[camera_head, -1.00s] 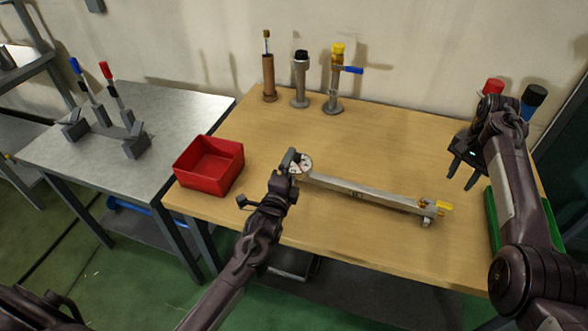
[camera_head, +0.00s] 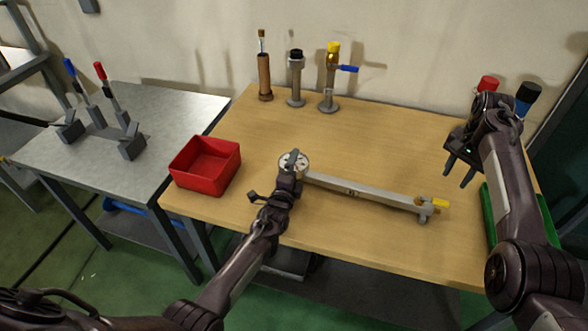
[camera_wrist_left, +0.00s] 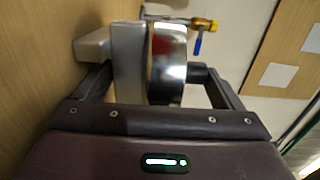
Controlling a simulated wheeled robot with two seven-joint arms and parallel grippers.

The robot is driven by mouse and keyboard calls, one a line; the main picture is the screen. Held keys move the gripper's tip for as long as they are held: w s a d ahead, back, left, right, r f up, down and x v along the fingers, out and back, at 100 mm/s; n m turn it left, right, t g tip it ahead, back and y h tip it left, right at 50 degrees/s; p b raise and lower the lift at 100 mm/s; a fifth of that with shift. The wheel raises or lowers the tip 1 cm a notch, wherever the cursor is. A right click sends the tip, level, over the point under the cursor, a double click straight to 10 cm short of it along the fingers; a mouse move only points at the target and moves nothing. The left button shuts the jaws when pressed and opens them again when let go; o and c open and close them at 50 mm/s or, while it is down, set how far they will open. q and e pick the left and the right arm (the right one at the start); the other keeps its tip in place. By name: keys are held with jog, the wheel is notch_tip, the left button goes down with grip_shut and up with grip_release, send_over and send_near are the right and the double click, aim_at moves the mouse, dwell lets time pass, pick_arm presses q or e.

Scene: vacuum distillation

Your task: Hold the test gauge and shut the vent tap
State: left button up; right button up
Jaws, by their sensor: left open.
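The round gauge (camera_head: 301,158) with a pale face is at the left end of a long grey bar (camera_head: 365,193) lying on the wooden table. A yellow-handled tap (camera_head: 439,203) is at the bar's right end. My left gripper (camera_head: 291,165) is open at the gauge and partly covers it. In the left wrist view the shiny gauge body (camera_wrist_left: 168,70) and a grey block (camera_wrist_left: 129,60) are between my left fingers; contact is unclear. My right gripper (camera_head: 460,173) is open and empty above the table's right side.
A red bin (camera_head: 206,166) stands left of the gauge. Several upright fittings line the back, one with a blue lever (camera_head: 347,69). A green tray (camera_head: 493,228) is at the right edge. The table behind the bar is clear.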

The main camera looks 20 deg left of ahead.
pick_arm(q)
jog(key=shift+f, duration=0.1)
jog(key=c, duration=1.1)
pick_arm(e)
jog(key=shift+c, duration=0.5)
grip_shut()
jog(key=shift+w+d+n+t, duration=0.1)
jog(key=shift+w+n+t, duration=0.45)
jog(key=shift+n, duration=0.55)
jog(key=shift+w+n+t, duration=0.25)
jog(key=shift+n+t, duration=0.45)
jog(key=shift+n, duration=0.4)
jog(key=shift+w+d+n+t, duration=0.1)
jog(key=shift+w+n+t, duration=0.45)
jog(key=shift+n, duration=0.55)
jog(key=shift+s, duration=0.15)
